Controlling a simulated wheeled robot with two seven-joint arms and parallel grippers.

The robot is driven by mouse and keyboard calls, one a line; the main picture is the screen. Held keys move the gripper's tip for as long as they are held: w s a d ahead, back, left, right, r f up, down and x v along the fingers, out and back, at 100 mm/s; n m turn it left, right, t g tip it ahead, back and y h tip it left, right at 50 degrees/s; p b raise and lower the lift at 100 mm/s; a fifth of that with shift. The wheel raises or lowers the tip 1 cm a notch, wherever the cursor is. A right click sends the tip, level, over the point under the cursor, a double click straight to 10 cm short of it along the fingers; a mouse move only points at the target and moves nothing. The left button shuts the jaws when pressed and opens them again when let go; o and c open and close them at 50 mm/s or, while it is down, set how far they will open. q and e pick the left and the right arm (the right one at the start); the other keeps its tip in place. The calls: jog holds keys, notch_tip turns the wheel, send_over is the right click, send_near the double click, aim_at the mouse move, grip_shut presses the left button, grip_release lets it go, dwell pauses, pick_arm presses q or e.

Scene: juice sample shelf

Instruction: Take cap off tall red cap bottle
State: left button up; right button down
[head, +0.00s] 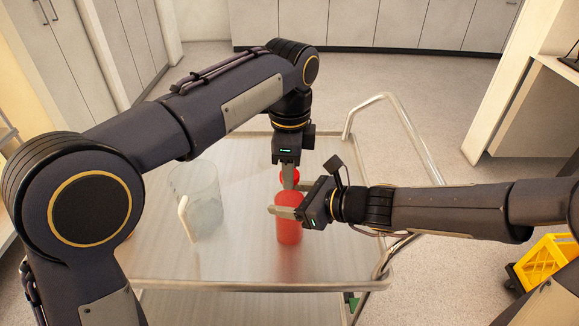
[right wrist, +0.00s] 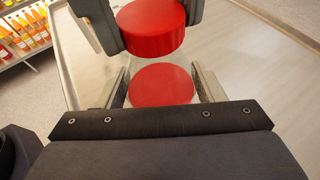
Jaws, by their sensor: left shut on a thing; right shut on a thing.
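The tall bottle (head: 289,228) of red juice stands upright on the cart top. My right gripper (head: 287,202) is shut on it near its upper part. In the right wrist view its round red top (right wrist: 162,84) shows between the right fingers (right wrist: 160,88). The red cap (head: 290,175) is in my left gripper (head: 289,180), which points down from above and is shut on it. In the right wrist view the cap (right wrist: 152,30) is apart from the bottle top, with a gap between them. The left fingers (right wrist: 150,25) stand on either side of the cap.
A clear pitcher (head: 203,205) with a pale handle stands on the cart top (head: 240,262), left of the bottle. A metal rail (head: 408,125) rises at the cart's right. Shelves of bottles (right wrist: 22,35) show in the right wrist view.

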pick_arm(q)
jog(key=n, duration=3.7)
jog(key=shift+r, duration=0.1)
jog(key=shift+r, duration=0.15)
